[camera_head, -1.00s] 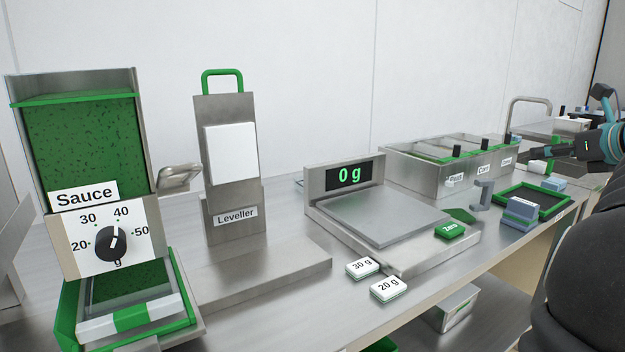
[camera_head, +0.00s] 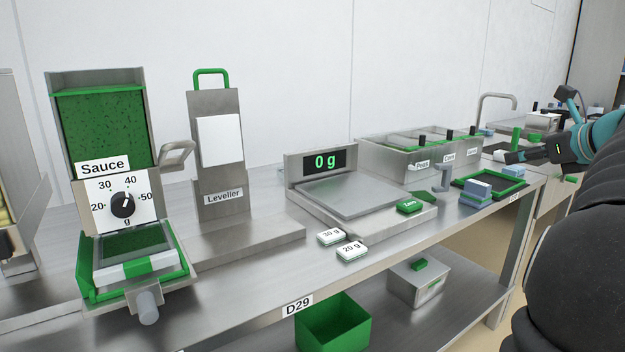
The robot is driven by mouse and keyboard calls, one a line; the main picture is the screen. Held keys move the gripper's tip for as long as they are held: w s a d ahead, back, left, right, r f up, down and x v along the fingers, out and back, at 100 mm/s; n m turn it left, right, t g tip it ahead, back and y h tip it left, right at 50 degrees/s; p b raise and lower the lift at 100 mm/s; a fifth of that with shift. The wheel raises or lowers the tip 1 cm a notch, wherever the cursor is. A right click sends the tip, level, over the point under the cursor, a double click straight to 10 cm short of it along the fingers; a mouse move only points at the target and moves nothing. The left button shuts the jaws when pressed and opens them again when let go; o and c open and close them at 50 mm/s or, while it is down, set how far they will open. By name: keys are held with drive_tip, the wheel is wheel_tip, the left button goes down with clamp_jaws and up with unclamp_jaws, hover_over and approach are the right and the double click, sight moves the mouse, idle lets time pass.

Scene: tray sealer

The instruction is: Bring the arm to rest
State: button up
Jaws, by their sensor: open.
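My gripper (camera_head: 498,156) is at the right of the head view, raised beside the right end of the labelled containers. It is open, and I see nothing held in it. My arm (camera_head: 600,150) reaches in from the right edge, teal and black. A large dark part of my own body covers the lower right and hides some of the bench end.
The steel bench (camera_head: 235,272) carries a sauce dispenser (camera_head: 105,130), a leveller (camera_head: 217,150), a scale (camera_head: 360,196) reading 0 g, and labelled containers (camera_head: 385,160). A green-rimmed tray (camera_head: 465,181) and blue blocks (camera_head: 476,190) lie at right. A green bin (camera_head: 335,325) stands below.

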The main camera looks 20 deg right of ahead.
drive_tip(key=a+f+n+g+y, duration=0.15)
drive_tip(key=a+f+n, duration=0.3)
drive_tip(key=a, duration=0.55)
drive_tip(key=w+a+f+n+g, duration=0.1)
drive_tip(key=a+f+n+g, duration=0.15)
drive_tip(key=a+n, duration=0.55)
drive_tip(key=a+f+n+g+y, duration=0.1)
drive_tip(key=a+f+n, duration=0.25)
drive_tip(key=a, duration=0.85)
drive_tip(key=s+a+f+n+g+h+b, duration=0.1)
drive_tip(key=s+a+f+n+g, duration=0.1)
drive_tip(key=s+a+f+n, duration=1.3)
wheel_tip(320, 180, down, 2)
drive_tip(key=n, duration=0.4)
drive_tip(key=shift+s+n+h+b, duration=0.25)
drive_tip(key=shift+n+h+b, duration=0.05)
drive_tip(key=shift+h+b, duration=0.1)
drive_tip(key=shift+f, duration=0.1)
